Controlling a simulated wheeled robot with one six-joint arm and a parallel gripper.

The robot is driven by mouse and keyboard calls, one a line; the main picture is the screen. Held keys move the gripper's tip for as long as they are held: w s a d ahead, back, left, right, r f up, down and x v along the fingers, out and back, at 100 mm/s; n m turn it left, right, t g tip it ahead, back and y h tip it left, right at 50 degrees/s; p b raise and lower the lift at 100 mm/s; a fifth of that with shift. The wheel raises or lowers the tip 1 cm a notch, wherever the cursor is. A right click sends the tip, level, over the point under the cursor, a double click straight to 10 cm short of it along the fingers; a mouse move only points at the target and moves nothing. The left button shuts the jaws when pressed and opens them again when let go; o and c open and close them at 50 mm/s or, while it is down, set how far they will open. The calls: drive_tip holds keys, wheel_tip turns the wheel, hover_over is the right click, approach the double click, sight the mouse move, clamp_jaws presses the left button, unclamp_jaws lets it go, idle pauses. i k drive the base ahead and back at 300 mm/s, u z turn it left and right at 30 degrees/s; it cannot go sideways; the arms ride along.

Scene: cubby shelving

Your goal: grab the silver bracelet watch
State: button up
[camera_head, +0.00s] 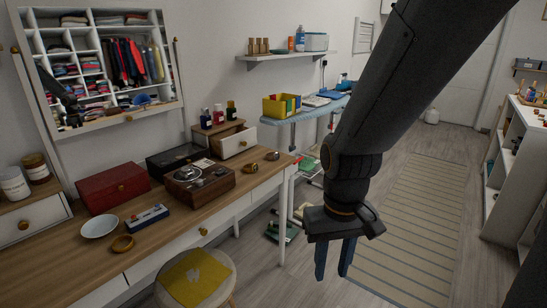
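My gripper (334,262) hangs at the centre right with two blue fingers pointing down, a gap between them and nothing held. It is to the right of the wooden desk (190,215), apart from it. A brown wooden box (198,190) on the desk has a round dark-centred silvery piece (188,173) and smaller silvery pieces on top; any of these may be the silver bracelet watch, but they are too small to tell. Two small brownish ring-shaped items (251,167) (272,156) lie right of the box. A golden-brown ring (122,243) lies near the front edge.
A red box (113,188), a black box (178,158), a white dish (99,226) and a blue-and-white block (147,217) crowd the desk. A stool with a yellow cloth (195,278) stands before it. A striped rug (415,225) lies on clear floor at right.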

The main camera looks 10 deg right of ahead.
sight(276, 155)
drive_tip(key=z, duration=0.25)
drive_tip(key=i, duration=0.35)
drive_tip(key=z, duration=0.9)
drive_tip(key=i, duration=1.8)
drive_tip(key=u, duration=1.25)
drive_tip(key=i, duration=0.75)
drive_tip(key=u, duration=0.75)
